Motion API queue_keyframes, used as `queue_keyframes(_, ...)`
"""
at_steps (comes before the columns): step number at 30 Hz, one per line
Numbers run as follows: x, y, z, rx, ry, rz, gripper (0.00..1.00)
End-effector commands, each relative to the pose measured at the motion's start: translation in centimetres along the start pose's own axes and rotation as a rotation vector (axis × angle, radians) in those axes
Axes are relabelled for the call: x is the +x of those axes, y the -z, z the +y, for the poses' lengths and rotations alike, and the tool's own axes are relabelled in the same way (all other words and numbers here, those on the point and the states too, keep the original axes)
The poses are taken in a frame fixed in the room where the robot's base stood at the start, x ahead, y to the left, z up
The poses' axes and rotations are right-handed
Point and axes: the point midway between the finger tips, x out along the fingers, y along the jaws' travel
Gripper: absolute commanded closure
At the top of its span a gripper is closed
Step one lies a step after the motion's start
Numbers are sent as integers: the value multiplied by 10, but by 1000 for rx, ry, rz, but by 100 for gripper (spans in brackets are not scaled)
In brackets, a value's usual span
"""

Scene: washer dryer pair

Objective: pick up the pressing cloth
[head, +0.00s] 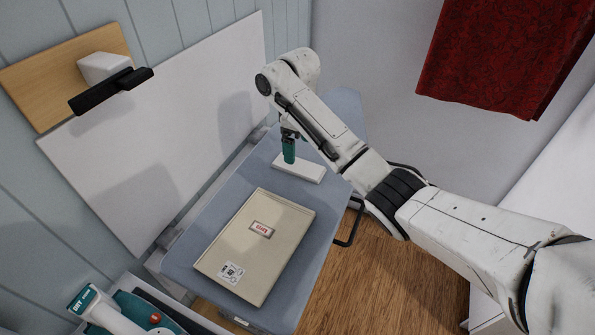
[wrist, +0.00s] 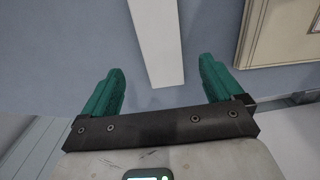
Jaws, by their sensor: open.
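A flat white rectangular piece, most likely the pressing cloth (head: 311,174), lies on the blue-grey ironing board (head: 343,113). My gripper (head: 289,157) points down over its left part in the head view and hides some of it. In the wrist view the white piece (wrist: 158,45) runs as a strip between the two teal fingers of my gripper (wrist: 160,77). The fingers are wide apart, one to each side of the strip, with nothing gripped. I cannot tell how high the fingertips are above the board.
A beige flat box (head: 250,245) with a red-lettered label lies on the nearer part of the board, and its edge shows in the wrist view (wrist: 270,40). A white panel (head: 150,130) stands along the left wall. A red cloth (head: 505,55) hangs at upper right.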

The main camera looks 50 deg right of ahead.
Motion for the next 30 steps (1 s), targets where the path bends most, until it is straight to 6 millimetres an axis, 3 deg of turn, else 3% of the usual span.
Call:
queue_keyframes(15,57,-2,-2,2,-3,0,6)
queue_keyframes(24,63,-2,-2,1,-3,1,6)
queue_keyframes(30,63,-1,-2,1,-3,1,25)
